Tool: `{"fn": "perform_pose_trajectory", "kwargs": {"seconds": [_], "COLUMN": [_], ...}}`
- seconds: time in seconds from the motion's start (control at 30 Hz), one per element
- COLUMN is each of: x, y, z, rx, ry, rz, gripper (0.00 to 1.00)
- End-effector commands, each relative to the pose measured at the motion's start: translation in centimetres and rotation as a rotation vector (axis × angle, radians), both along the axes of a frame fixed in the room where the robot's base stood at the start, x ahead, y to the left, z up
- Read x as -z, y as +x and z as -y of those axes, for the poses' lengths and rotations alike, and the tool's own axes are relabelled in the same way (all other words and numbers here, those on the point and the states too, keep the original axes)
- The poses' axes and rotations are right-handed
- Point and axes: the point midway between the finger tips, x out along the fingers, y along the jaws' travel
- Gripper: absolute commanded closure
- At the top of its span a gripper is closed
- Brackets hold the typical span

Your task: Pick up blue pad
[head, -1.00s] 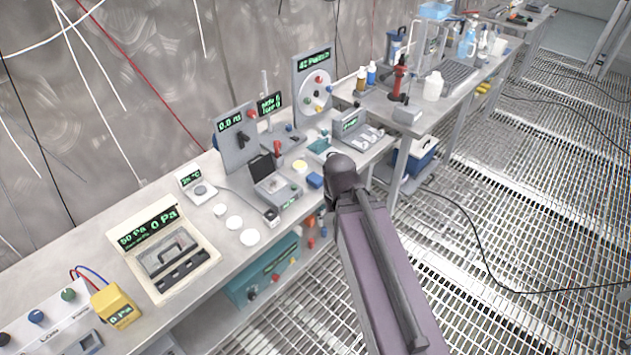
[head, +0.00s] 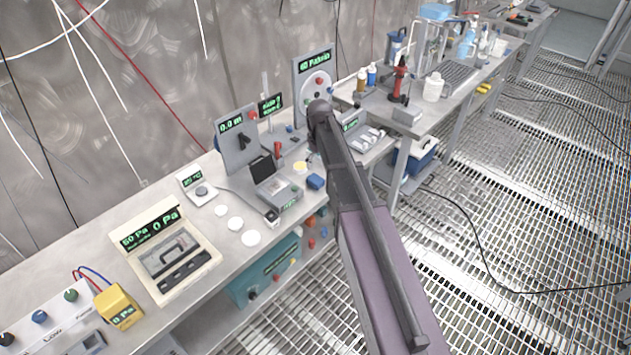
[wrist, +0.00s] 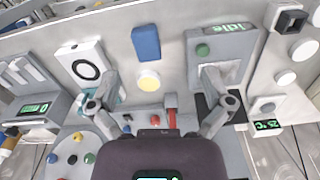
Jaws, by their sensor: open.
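The blue pad (head: 316,182) is a small blue block on the bench near its front edge, just left of my arm in the head view. In the wrist view the blue pad (wrist: 146,43) lies at upper middle, beyond a round cream-yellow disc (wrist: 149,80). My gripper (wrist: 158,75) is open, its fingers spread left and right above the bench. The pad lies farther up the picture than the fingertips, apart from them, and nothing is between the fingers' grip. In the head view my arm hides the gripper.
A grey instrument with a green display (head: 272,190) stands left of the pad, close by. A panel with a dial (head: 238,138) and a red-handled tool (head: 277,149) stand behind. White discs (head: 235,223) lie further left. The bench front edge is near the pad.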

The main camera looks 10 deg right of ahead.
Motion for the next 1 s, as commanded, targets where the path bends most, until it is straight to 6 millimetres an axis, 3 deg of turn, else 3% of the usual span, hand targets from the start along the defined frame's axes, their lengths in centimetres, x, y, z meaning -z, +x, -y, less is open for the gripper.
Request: {"fn": "perform_pose_trajectory", "kwargs": {"seconds": [0.03, 0.23, 0.73, 1.0], "x": [-0.1, -0.3, -0.1, 1.4], "y": [2.2, 5.1, 5.3, 5.3], "z": [0.0, 0.1, 0.1, 0.1], "rx": [-0.029, -0.105, -0.117, -0.117], "ry": [0.0, 0.0, 0.0, 0.0], "rz": [0.0, 0.0, 0.0, 0.0], "gripper": [0.0, 0.0, 0.0, 0.0]}}
